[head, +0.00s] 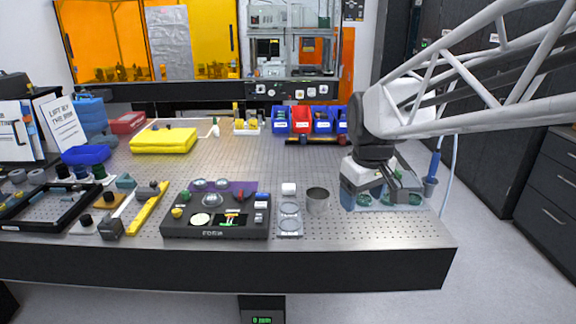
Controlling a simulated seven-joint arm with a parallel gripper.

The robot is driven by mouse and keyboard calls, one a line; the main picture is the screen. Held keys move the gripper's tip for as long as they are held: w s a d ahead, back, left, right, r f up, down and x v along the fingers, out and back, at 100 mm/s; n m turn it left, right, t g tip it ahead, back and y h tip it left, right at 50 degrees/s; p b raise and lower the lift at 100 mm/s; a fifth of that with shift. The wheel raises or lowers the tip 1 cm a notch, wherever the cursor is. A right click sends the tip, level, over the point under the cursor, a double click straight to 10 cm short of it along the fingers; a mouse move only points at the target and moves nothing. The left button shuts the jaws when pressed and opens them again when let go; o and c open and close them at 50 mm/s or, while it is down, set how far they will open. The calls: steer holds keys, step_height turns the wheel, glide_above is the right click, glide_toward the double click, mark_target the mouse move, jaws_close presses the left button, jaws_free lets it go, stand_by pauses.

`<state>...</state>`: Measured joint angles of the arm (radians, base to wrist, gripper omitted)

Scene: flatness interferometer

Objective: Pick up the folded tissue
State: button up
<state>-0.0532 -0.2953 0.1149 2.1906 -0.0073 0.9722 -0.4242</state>
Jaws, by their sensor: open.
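A small white block-like thing (289,188) sits on the perforated metal table (330,238), just behind a clear tray with round dishes. It may be the folded tissue, but it is too small to tell. My gripper (376,200) is at the right side of the table, pointing down, its jaws apart.
The front right of the table is bare.

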steer(key=w+a+n, duration=0.3)
steer(key=w, duration=0.8)
steer(key=n+g, duration=0.2)
steer(key=n, duration=0.7)
glide_above(289, 186)
step_height(289, 186, down, 17)
steer(key=shift+s+d, duration=0.15)
steer(key=shift+w+a+f, duration=0.2)
steer(key=shift+w+f, duration=0.1)
steer(key=shift+f, duration=1.3)
